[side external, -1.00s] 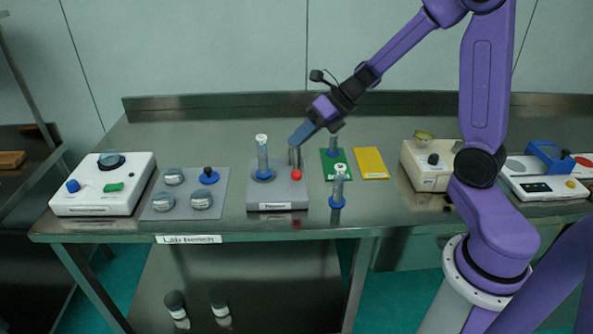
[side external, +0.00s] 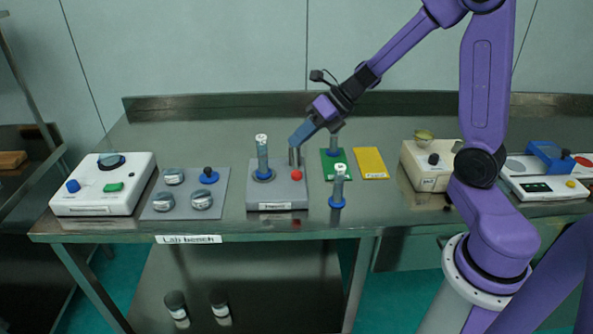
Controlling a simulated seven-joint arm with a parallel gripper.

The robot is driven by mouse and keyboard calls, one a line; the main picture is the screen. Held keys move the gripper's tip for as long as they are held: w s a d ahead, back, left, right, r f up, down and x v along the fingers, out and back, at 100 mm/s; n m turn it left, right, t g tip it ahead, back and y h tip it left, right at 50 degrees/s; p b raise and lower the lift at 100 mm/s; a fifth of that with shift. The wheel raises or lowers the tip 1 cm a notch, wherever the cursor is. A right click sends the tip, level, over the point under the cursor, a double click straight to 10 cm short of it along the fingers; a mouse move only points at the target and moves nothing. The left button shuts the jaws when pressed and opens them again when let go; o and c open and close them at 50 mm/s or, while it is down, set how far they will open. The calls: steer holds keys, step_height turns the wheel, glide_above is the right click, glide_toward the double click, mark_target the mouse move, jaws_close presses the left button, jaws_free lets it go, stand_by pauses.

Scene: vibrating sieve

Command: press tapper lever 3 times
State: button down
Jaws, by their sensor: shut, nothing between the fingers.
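The tapper is a grey block (side external: 272,194) with a white label on its front, in the middle of the bench. A red ball (side external: 296,175), which looks like the lever's knob, sits at its right side in front of a short grey post (side external: 294,156). A tall clear cylinder (side external: 262,152) stands in a dark ring on the block's left half. My gripper (side external: 296,140) is shut and empty. Its blue fingertips point down and left, just above or behind the post; I cannot tell whether they touch it.
A white device (side external: 103,200) and a grey plate (side external: 158,208) with several round pieces are at the left. A blue-based cylinder (side external: 337,186), a green mat (side external: 343,175) and a yellow mat (side external: 371,162) lie right of the block. Beige and white devices (side external: 420,177) stand farther right.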

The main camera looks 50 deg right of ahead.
mark_target(296, 170)
stand_by(0.4)
steer(key=shift+r, duration=1.9)
steer(key=shift+f, duration=4.45)
steer(key=shift+f, duration=0.1)
steer(key=shift+f, duration=0.3)
steer(key=shift+f, duration=1.25)
